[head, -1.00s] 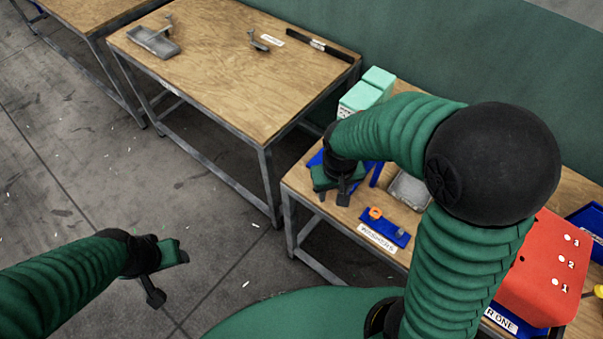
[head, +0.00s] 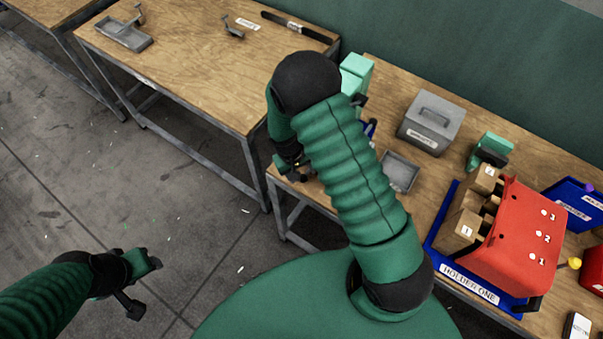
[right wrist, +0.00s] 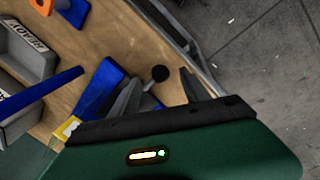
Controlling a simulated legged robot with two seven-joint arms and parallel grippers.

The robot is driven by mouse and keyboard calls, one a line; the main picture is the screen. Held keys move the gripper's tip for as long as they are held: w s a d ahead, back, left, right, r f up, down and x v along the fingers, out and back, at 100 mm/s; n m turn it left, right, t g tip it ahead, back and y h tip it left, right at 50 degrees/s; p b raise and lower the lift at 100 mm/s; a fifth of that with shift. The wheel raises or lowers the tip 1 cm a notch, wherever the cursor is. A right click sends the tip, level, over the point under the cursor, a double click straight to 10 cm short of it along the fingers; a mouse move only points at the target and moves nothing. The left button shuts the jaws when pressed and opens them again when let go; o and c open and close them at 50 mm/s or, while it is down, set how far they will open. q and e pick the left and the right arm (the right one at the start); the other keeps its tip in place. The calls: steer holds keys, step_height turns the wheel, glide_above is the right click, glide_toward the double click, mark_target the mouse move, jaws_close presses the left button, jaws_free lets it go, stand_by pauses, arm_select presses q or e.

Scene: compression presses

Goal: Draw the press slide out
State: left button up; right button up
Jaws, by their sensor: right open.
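My right gripper (right wrist: 158,88) is open at the near left edge of the right bench. In the head view it (head: 291,168) is partly hidden behind my right arm. In the right wrist view its two grey fingers stand apart, with a small black ball knob (right wrist: 160,73) showing between their tips. I cannot tell whether they touch it. A blue part (right wrist: 95,95) lies beside the fingers, and a blue bar (right wrist: 40,90) is further left. I cannot make out which piece is the press slide. My left gripper (head: 140,285) is open and empty above the floor.
Mint boxes (head: 355,75), a grey tray (head: 398,172) and a grey labelled box (head: 432,122) stand on the right bench. The left bench (head: 190,60) is mostly clear.

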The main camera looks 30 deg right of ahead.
mark_target(305, 179)
steer(key=shift+s+d+f, duration=0.1)
steer(key=shift+d+f, duration=0.25)
steer(key=shift+f, duration=0.4)
steer(key=shift+s+d+f, duration=0.15)
steer(key=shift+f, duration=0.15)
steer(key=shift+s+f, duration=0.1)
steer(key=shift+s, duration=0.2)
steer(key=shift+s+a, duration=0.1)
steer(key=shift+a, duration=0.6)
steer(key=shift+f, duration=0.1)
steer(key=shift+c, duration=1.1)
steer(key=shift+d, duration=0.2)
steer(key=c, duration=0.5)
steer(key=shift+s+d, duration=0.15)
steer(key=shift+d, duration=0.05)
steer(key=shift+c, duration=1)
steer(key=shift+w+d+f, duration=0.1)
steer(key=shift+w+d, duration=0.05)
steer(key=shift+w, duration=0.05)
steer(key=shift+c, duration=1.2)
steer(key=shift+w, duration=0.2)
jaws_close()
steer(key=shift+w, duration=0.15)
arm_select(q)
steer(key=shift+s+r, duration=0.25)
arm_select(e)
steer(key=shift+w, duration=0.1)
